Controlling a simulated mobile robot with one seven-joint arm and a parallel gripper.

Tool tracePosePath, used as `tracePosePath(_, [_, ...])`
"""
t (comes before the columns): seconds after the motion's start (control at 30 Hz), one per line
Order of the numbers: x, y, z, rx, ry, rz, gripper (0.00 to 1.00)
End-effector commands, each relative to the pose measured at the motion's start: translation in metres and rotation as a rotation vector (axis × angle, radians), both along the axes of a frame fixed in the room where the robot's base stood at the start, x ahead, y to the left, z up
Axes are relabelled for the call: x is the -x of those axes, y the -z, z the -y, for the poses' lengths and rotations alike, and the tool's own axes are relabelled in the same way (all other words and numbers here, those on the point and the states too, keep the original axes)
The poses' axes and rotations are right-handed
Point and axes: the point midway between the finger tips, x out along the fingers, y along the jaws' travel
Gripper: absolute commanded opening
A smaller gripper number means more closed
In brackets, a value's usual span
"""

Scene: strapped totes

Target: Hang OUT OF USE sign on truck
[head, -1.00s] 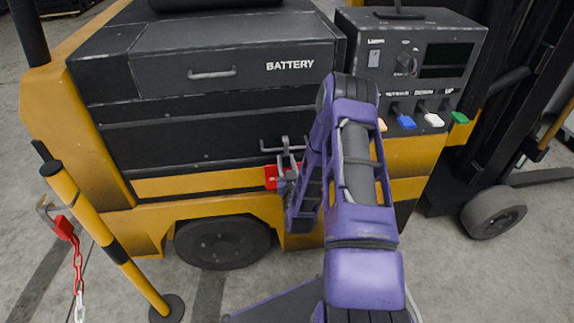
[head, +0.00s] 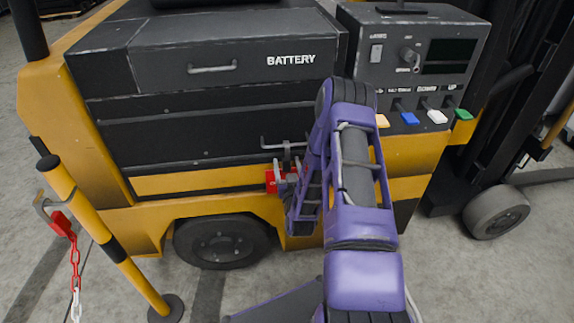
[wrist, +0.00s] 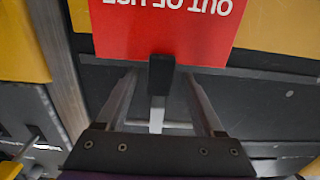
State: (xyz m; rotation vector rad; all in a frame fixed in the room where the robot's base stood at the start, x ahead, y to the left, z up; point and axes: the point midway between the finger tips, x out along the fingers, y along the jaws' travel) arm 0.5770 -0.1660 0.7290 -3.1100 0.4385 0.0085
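The red OUT OF USE sign (wrist: 160,30) fills the upper middle of the wrist view, its lettering upside down there. A black tab (wrist: 161,75) sits at its edge, with a pale metal piece and a crossbar below it in the picture. My gripper (head: 287,172) is at the truck's side by a grey metal bracket (head: 285,145). Its two fingers stand apart either side of the tab, with visible gaps. In the head view a small part of the sign (head: 272,182) shows left of the gripper; my arm hides the rest. Whether the tab rests on the bracket is unclear.
The yellow and black truck (head: 215,183) has a BATTERY drawer above and a control box (head: 415,50) with coloured levers at right. A yellow and black post (head: 110,245) with a red and white chain (head: 74,270) stands at left.

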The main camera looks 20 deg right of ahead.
Motion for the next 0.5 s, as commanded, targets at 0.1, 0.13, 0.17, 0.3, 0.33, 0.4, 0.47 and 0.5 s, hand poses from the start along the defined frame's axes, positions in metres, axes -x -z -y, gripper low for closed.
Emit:
tracePosePath(0.1, [0.0,0.0,0.0,0.0,0.0,0.0,0.69])
tracePosePath(0.13, [0.0,0.0,0.0,0.0,0.0,0.0,0.69])
tracePosePath(0.17, [0.0,0.0,0.0,0.0,0.0,-0.001,0.69])
tracePosePath(0.3, [0.005,0.001,-0.001,-0.001,0.0,-0.002,0.69])
tracePosePath(0.33, [0.007,0.001,-0.002,-0.001,0.0,-0.003,0.69])
tracePosePath(0.4, [0.016,0.001,-0.005,-0.001,-0.001,-0.004,0.69])
tracePosePath(0.47, [0.027,0.001,-0.008,-0.001,-0.001,-0.005,0.69])
tracePosePath(0.5, [0.035,0.001,-0.011,-0.002,-0.002,-0.006,0.69])
